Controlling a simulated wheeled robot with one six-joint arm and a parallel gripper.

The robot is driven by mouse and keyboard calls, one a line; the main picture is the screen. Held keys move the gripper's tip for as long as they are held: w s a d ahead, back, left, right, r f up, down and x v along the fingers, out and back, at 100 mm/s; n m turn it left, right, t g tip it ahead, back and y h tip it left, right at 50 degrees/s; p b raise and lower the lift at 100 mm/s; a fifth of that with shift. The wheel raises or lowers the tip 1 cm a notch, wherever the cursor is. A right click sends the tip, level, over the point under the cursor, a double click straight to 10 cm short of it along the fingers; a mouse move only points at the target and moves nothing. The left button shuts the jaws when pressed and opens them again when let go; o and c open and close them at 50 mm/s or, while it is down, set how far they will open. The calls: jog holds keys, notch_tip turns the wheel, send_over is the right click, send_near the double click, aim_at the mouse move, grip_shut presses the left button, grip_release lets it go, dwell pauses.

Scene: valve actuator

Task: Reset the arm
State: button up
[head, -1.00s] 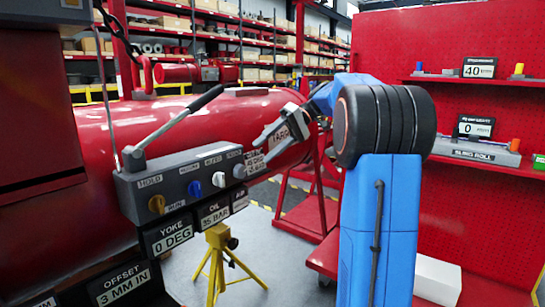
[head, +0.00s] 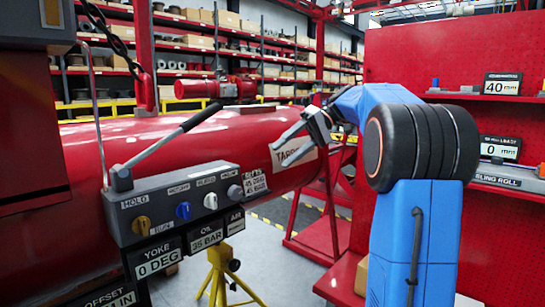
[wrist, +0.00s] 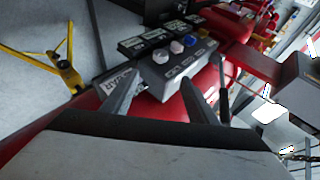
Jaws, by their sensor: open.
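My blue arm (head: 412,235) stands at the right of the head view and bends over toward the left. My gripper (head: 294,138) is open and empty in the air, in front of the red cylinder (head: 215,150) by its target label. Its two fingers also show in the wrist view (wrist: 160,95), spread apart with nothing between them. The grey control box (head: 180,205) lies to the left of the gripper, apart from it. It carries a yellow, a blue and a white knob and a long lever (head: 170,147) tilted up to the right. It also shows in the wrist view (wrist: 172,70).
A yellow stand (head: 218,275) is below the box. A red pegboard (head: 450,70) with small shelves is at the right. Shelving (head: 240,45) fills the back.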

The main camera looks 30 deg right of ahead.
jog(key=s+a+f+m+h, duration=0.2)
jog(key=s+a+f+h, duration=0.3)
jog(key=s+a+f, duration=0.8)
jog(key=s+d+f+t+h, duration=0.2)
jog(key=s+f+h, duration=0.4)
jog(key=s+f, duration=1.1)
jog(key=shift+s+t, duration=0.8)
jog(key=shift+s, duration=0.05)
jog(key=shift+d, duration=0.1)
jog(key=shift+c, duration=0.3)
